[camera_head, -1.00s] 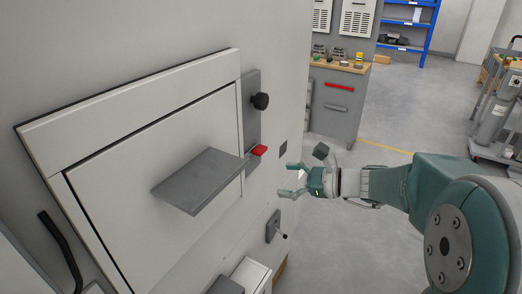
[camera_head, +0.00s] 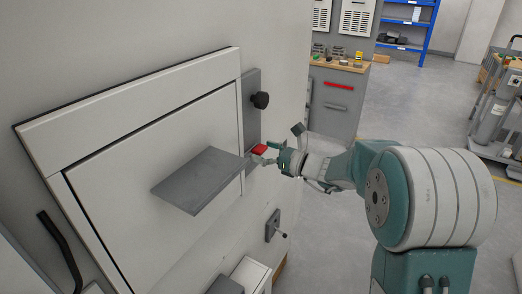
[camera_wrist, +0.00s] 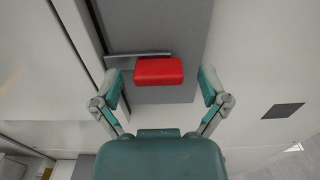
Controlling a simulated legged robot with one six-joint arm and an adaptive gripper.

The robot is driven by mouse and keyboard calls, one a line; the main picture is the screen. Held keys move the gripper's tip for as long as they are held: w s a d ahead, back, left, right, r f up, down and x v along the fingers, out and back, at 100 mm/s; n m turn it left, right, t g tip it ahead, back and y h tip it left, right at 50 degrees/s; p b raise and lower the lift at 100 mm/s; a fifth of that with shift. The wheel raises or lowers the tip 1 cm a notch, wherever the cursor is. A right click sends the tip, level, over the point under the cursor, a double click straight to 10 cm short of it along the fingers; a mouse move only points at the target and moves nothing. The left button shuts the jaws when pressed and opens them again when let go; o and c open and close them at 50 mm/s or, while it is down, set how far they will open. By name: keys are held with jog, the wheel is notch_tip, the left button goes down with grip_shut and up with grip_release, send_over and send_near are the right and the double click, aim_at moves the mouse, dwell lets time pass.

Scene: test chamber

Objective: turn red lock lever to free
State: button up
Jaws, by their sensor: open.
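The red lock lever (camera_head: 259,149) is on the grey vertical plate beside the white door panel, below a black knob. In the wrist view the red lever (camera_wrist: 159,71) sits between and a little beyond the two fingers, at the end of a grey metal bar. My gripper (camera_head: 268,154) is at the lever, its fingers close to it. In the wrist view my gripper (camera_wrist: 160,88) is open, with one finger on each side of the lever and a visible gap on both sides. I see no contact.
A grey shelf-like plate (camera_head: 203,180) juts out left of the lever. The black knob (camera_head: 261,100) stands above it. A small grey bracket with a handle (camera_head: 274,226) is below. A workbench (camera_head: 336,100) stands behind; the floor to the right is clear up to a cart.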

jog(key=shift+w+a, duration=0.15)
jog(key=shift+a, duration=0.2)
jog(key=shift+d, duration=0.1)
jog(key=c, duration=1.2)
jog(key=shift+o, duration=0.2)
